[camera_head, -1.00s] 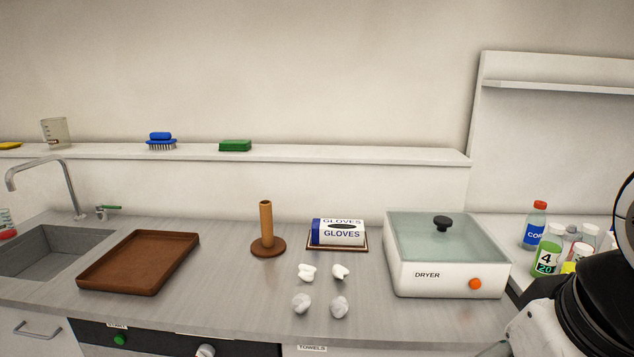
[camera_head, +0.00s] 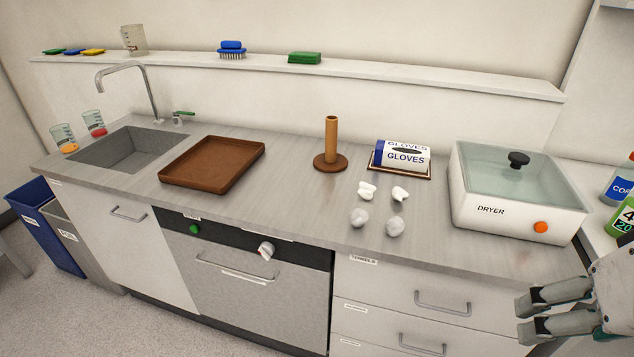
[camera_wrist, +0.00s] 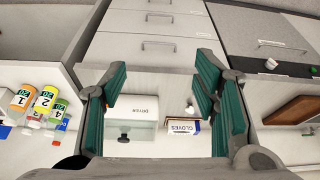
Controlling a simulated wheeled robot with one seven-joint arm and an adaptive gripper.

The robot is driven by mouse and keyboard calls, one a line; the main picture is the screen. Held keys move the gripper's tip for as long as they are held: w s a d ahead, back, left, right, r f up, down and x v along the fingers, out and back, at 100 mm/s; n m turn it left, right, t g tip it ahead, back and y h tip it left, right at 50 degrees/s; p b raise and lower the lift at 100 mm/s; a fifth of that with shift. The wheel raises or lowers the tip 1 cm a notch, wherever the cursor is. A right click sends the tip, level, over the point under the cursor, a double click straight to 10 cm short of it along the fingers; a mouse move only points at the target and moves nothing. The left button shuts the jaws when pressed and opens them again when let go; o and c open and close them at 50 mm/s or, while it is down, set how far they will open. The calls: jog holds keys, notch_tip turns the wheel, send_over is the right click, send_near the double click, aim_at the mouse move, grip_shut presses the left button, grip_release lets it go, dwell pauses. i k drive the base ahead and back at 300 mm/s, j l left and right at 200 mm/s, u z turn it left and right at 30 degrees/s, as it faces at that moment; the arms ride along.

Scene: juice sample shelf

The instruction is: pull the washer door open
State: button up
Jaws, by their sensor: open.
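The washer (camera_head: 250,295) is built in under the counter, with a grey front door and a black panel above it. Its door looks shut. A bar handle (camera_head: 235,270) runs across the top of the door. The panel has a green button (camera_head: 194,229) and a white knob (camera_head: 266,250). My gripper (camera_head: 522,318) is at the lower right in the head view, in front of the drawers and well to the right of the washer. In the wrist view my gripper (camera_wrist: 165,95) has its green-padded fingers spread wide with nothing held; part of the washer front (camera_wrist: 268,45) shows at the upper right.
Drawers (camera_head: 410,300) stand right of the washer, with a white dryer (camera_head: 510,205) on the counter above. A brown tray (camera_head: 212,165), wooden post (camera_head: 331,145) and gloves box (camera_head: 402,156) stand on the counter. Blue bin (camera_head: 45,230) is at left. The floor before the washer looks clear.

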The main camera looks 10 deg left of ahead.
aim_at(283, 300)
jog(key=j+u, duration=0.15)
jog(key=u, duration=0.25)
jog(key=j+u, duration=0.1)
jog(key=u, duration=0.3)
jog(key=i+j+u, duration=0.1)
jog(key=u, duration=0.3)
jog(key=j+u, duration=0.15)
jog(key=u, duration=0.25)
jog(key=i+l, duration=0.05)
